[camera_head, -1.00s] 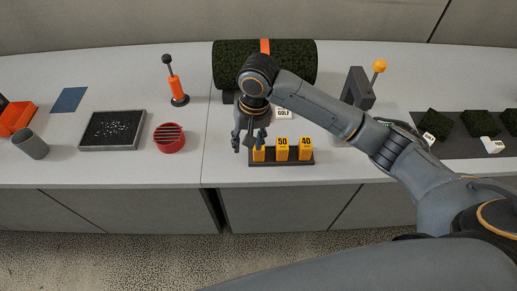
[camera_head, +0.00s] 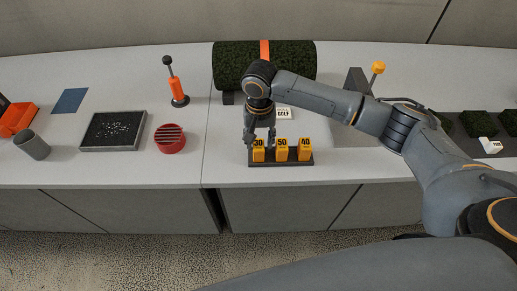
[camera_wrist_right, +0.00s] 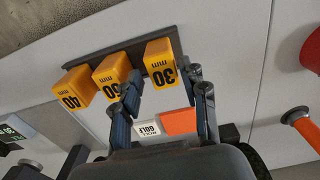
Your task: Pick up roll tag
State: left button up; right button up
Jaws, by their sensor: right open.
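The roll tag, a small white card reading GOLF (camera_head: 284,113), lies on the table in front of the dark green turf roll (camera_head: 225,66). In the right wrist view the tag (camera_wrist_right: 148,129) shows between the finger bases, beside the orange strap (camera_wrist_right: 180,121). My right gripper (camera_head: 259,138) is open and empty, pointing down just behind the yellow 30 block (camera_head: 258,155), left of the tag. In the right wrist view its fingertips (camera_wrist_right: 164,82) frame the space near the 30 block (camera_wrist_right: 161,65). My left gripper is out of view.
A dark rack (camera_head: 284,163) holds the yellow 30, 50 and 40 blocks at the front edge. A red slotted cup (camera_head: 170,139) and a tray of dark granules (camera_head: 112,130) stand to the left. Turf squares (camera_head: 478,123) lie at the right.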

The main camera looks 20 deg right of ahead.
aim_at(258, 144)
notch_tip(258, 144, down, 5)
jog(key=shift+a+r+p, duration=0.1)
jog(key=shift+a+p, duration=0.05)
jog(key=shift+p, duration=0.25)
grip_shut()
jog(key=shift+r, duration=0.1)
jog(key=shift+w+r, duration=0.1)
jog(key=shift+r, duration=0.3)
notch_tip(258, 144, up, 2)
jog(key=shift+r+b, duration=0.1)
jog(key=shift+b, duration=0.45)
jog(key=s+d+r+b, duration=0.1)
jog(key=s+d+r, duration=0.8)
jog(key=s+r, duration=0.1)
jog(key=shift+s+d, duration=0.2)
jog(key=shift+s, duration=0.05)
